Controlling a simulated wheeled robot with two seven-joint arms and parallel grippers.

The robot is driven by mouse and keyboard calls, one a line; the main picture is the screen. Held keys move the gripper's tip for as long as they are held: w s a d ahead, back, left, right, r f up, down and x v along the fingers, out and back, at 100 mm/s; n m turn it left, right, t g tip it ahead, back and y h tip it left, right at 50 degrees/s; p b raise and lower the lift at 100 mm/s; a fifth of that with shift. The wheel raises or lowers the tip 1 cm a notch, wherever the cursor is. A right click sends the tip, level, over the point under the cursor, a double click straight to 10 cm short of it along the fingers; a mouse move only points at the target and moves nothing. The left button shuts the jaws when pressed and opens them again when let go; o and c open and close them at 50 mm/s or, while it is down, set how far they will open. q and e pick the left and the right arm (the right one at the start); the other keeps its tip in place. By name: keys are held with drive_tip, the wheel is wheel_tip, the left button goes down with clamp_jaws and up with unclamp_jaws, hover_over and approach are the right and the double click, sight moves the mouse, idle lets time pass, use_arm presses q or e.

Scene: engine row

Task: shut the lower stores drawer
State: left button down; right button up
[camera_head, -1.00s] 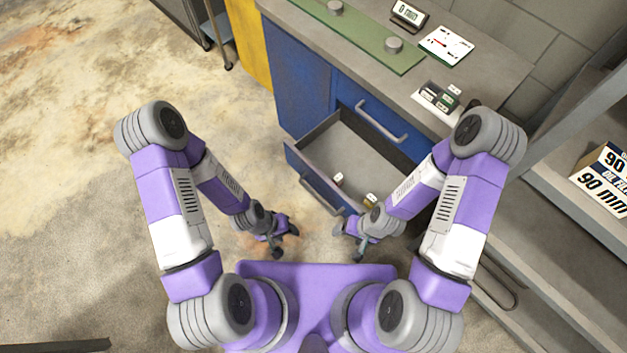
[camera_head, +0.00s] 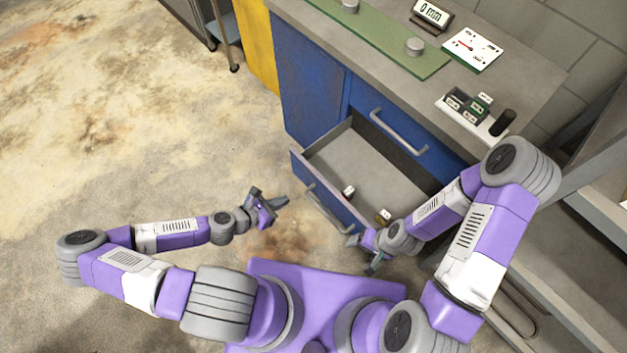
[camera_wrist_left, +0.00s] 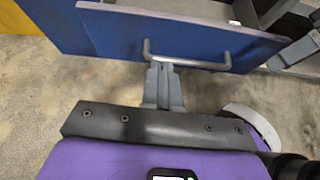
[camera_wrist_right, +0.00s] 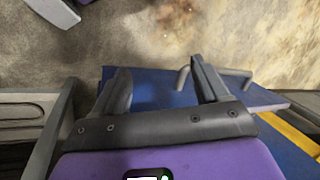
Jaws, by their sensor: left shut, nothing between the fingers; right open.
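The lower drawer (camera_head: 352,212) is pulled out of the blue cabinet, its grey inside showing. Its blue front shows in the left wrist view (camera_wrist_left: 110,32), with a grey bar handle (camera_wrist_left: 200,65). My left gripper (camera_head: 284,203) is shut and empty in front of the drawer front. Its fingertips (camera_wrist_left: 160,65) point at the handle; I cannot tell whether they touch. My right gripper (camera_head: 361,255) is open and empty, low near the front's right end. In the right wrist view its fingers (camera_wrist_right: 160,82) spread before the blue front (camera_wrist_right: 155,92).
A small white item (camera_head: 348,191) and a yellowish one (camera_head: 384,215) lie in the drawer. The upper drawer, with its handle (camera_head: 398,132), is shut above. The worktop (camera_head: 375,70) holds a gauge card and small tray. Grey shelving (camera_head: 590,200) stands right; left floor is clear.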

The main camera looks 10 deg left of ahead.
use_arm(q)
drive_tip(key=b, duration=0.3)
approach(317, 179)
drive_tip(key=shift+n, duration=0.3)
drive_tip(key=x, duration=0.3)
drive_tip(key=f+x, duration=0.1)
drive_tip(key=shift+s+d+f, duration=0.1)
drive_tip(key=shift+d+f, duration=0.05)
drive_tip(key=shift+d, duration=0.05)
drive_tip(key=shift+w+d, duration=0.5)
drive_tip(key=shift+w, duration=0.25)
drive_tip(key=shift+w+d, duration=0.1)
